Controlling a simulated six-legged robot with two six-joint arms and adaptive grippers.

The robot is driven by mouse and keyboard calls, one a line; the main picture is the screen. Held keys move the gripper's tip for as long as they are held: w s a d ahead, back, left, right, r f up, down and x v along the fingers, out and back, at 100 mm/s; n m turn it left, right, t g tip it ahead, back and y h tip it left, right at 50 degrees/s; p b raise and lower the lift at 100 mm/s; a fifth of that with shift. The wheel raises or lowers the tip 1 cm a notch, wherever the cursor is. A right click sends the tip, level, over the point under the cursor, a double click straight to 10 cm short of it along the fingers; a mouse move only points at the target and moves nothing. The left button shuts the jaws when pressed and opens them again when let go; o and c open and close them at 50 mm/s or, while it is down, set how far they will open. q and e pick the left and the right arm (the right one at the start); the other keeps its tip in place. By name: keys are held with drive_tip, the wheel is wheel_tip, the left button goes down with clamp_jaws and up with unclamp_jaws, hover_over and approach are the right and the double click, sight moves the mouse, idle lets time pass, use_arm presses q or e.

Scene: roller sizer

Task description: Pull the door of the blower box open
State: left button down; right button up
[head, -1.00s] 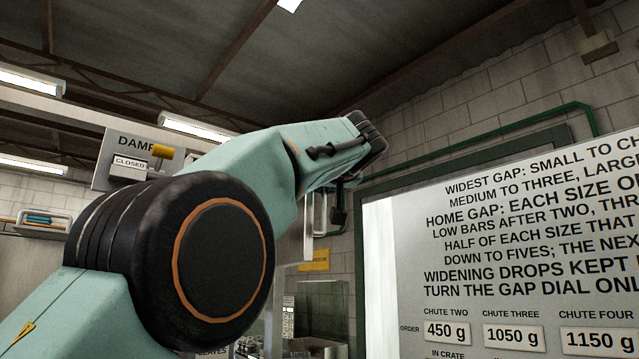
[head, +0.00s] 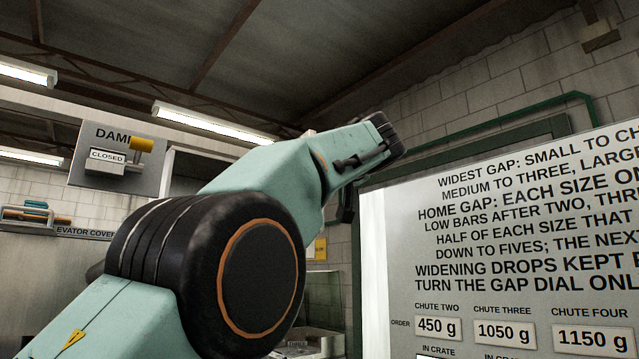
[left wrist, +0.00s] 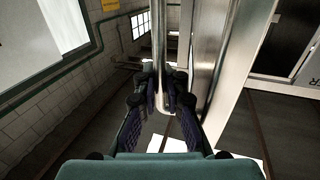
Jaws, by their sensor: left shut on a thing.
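My left gripper (left wrist: 161,98) is shut on an upright metal bar handle (left wrist: 160,45) in the left wrist view. The handle stands beside a tall, pale metal panel (left wrist: 208,60), which looks like the door of the blower box. In the head view my left arm crosses the middle and hides the handle and most of the door. A pale upright edge (head: 168,172) shows behind the arm, but I cannot tell if it belongs to the door. How far the door stands open is not clear. My right gripper is not in view.
A large lettered board (head: 530,230) stands close on the right. A grey damper panel (head: 118,160) marked CLOSED, with a yellow handle, is at left. A green pipe (head: 500,125) runs along the block wall. The left wrist view shows a dark panel (left wrist: 280,40) at right.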

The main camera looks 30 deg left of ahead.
use_arm(q)
drive_tip(key=shift+w+d, duration=0.1)
drive_tip(key=shift+d, duration=0.1)
drive_tip(key=c, duration=1.8)
unclamp_jaws()
drive_tip(key=shift+w, duration=0.1)
drive_tip(key=shift+o, duration=0.4)
drive_tip(key=shift+w+d, duration=0.15)
drive_tip(key=shift+w, duration=0.1)
drive_tip(key=v, duration=1.2)
drive_tip(key=shift+s, duration=0.15)
